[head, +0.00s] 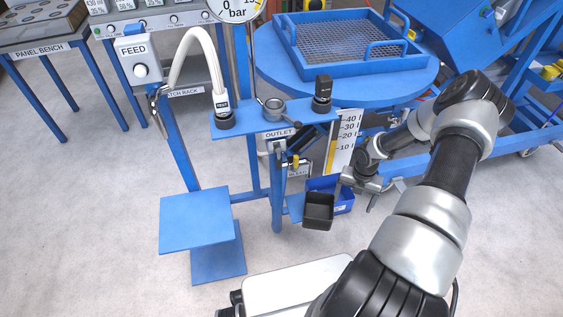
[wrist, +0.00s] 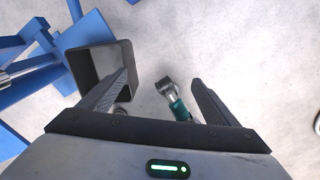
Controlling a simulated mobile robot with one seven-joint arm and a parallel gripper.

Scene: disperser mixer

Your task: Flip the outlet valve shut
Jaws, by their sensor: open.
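The OUTLET sign (head: 278,134) is on the blue stand in the head view. A small metal fitting (head: 277,147) sits just under it, with a yellow part (head: 295,160) to its right; I cannot tell the valve's handle position. My gripper (head: 347,184) is below and right of the sign, apart from it. In the wrist view my gripper (wrist: 161,78) is open with nothing between its fingers held. A metal piece with a teal grip (wrist: 174,98) shows beyond, between the fingers; I cannot tell if it is the outlet valve.
A black open box (head: 318,211) is close to my gripper, beside the left finger in the wrist view (wrist: 84,66). The blue stand's shelf (head: 298,117) is above.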

